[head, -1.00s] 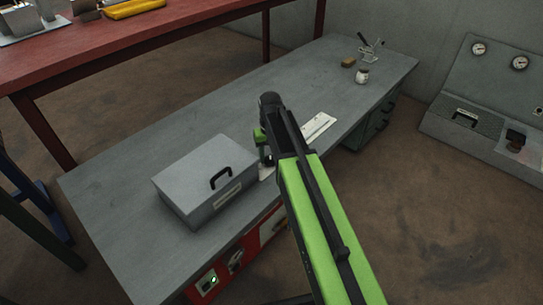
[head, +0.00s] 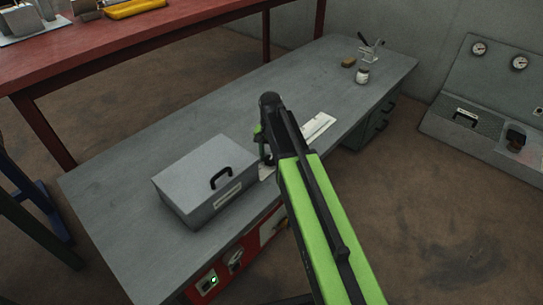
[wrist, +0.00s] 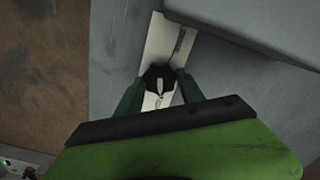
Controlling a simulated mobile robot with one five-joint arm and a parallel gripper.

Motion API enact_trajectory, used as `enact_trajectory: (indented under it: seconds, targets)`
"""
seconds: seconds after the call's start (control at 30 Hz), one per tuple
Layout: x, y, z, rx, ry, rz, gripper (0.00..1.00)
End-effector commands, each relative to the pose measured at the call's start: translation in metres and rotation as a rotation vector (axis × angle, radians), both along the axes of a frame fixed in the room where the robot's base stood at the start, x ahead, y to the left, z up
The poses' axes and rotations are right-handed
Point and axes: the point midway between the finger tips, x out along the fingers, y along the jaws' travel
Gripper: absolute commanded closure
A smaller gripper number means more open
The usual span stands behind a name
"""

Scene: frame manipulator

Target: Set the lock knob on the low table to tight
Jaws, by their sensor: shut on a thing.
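The lock knob (wrist: 157,77) is black with a pale pointer line, and sits on a white plate (wrist: 160,40) in the wrist view. The pointer line runs almost straight down the picture. Dark marks show on the plate; I cannot read them. My gripper (wrist: 158,88) has its two dark green fingers on either side of the knob, shut on it. In the head view the plate (head: 319,126) lies along the front of the grey low table (head: 150,150), partly behind my arm. The knob is hidden there, and my gripper (head: 265,155) shows only in part.
A grey box with a black handle (head: 205,178) stands close to the left of my gripper. A jar (head: 362,76), a brown block (head: 348,62) and a small metal device (head: 371,50) are at the table's far end. A red bench (head: 180,35) stands behind.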

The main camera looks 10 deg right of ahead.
Motion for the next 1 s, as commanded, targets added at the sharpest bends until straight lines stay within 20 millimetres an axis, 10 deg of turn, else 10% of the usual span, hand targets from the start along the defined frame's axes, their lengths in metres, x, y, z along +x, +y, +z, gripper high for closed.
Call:
enact_trajectory:
  seconds: [0.4,0.43,0.57,1.0]
  targets:
    - [0.0025,0.0013,-0.0001,0.003,-0.007,0.0,0.95]
    - [0.0026,0.0012,-0.0001,0.003,-0.007,0.0,0.52]
    - [0.002,0.0008,-0.0001,0.002,-0.005,0.0,0.35]
    - [0.0006,-0.0001,0.0076,0.0,-0.002,-0.001,0.33]
